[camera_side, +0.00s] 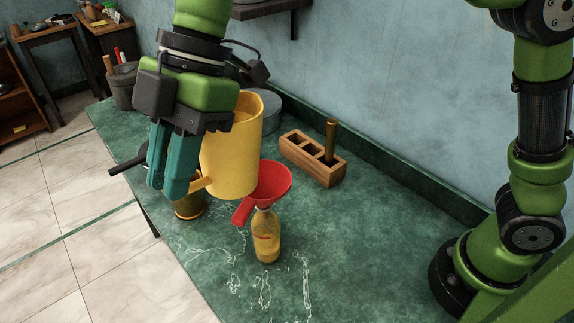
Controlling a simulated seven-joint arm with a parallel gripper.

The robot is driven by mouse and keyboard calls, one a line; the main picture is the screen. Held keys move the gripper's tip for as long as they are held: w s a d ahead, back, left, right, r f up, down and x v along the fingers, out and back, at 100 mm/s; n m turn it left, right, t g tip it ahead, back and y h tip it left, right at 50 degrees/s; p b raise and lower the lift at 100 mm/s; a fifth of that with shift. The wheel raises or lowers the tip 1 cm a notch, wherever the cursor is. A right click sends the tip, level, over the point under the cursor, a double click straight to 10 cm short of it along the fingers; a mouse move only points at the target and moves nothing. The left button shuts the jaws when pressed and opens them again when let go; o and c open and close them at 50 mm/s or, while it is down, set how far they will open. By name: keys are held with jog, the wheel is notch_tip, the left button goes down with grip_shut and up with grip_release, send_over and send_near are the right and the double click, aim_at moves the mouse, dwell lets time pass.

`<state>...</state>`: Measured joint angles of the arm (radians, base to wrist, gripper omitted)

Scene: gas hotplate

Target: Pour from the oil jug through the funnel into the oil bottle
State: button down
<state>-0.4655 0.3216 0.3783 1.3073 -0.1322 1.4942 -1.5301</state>
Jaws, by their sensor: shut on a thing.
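The yellow oil jug (231,155) is in my gripper (172,188), whose teal fingers are shut at its handle on the jug's left side. The jug hangs above the counter, leaning slightly to the right, with its open rim up. The red funnel (268,182) sits in the neck of the oil bottle (266,240), just right of and below the jug. The clear bottle stands upright on the counter with amber liquid inside. No stream shows between jug and funnel. The fingers partly hide the jug's handle.
A wooden rack (302,163) with compartments stands behind the funnel, holding a dark upright cylinder (331,135). A dark amber jar (187,207) stands below my gripper. A grey utensil crock (122,90) is at the back left. The green counter (370,235) is clear to the right.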

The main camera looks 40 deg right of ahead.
jog(key=shift+r+g+y, duration=0.25)
jog(key=shift+r+y, duration=0.5)
jog(key=shift+y, duration=0.55)
jog(key=shift+r+g+y, duration=0.25)
jog(key=shift+r+y, duration=0.5)
jog(key=shift+y, duration=0.55)
jog(key=shift+w+d+r+g+y, duration=0.1)
jog(key=shift+d+r+g+y, duration=0.2)
jog(key=shift+y, duration=0.45)
jog(key=shift+w+d+r+g+y, duration=0.1)
jog(key=shift+d+r+y, duration=0.3)
jog(key=shift+y, duration=0.35)
jog(key=shift+w+d+y, duration=0.1)
jog(key=shift+d+y, duration=0.55)
jog(key=shift+y, duration=0.45)
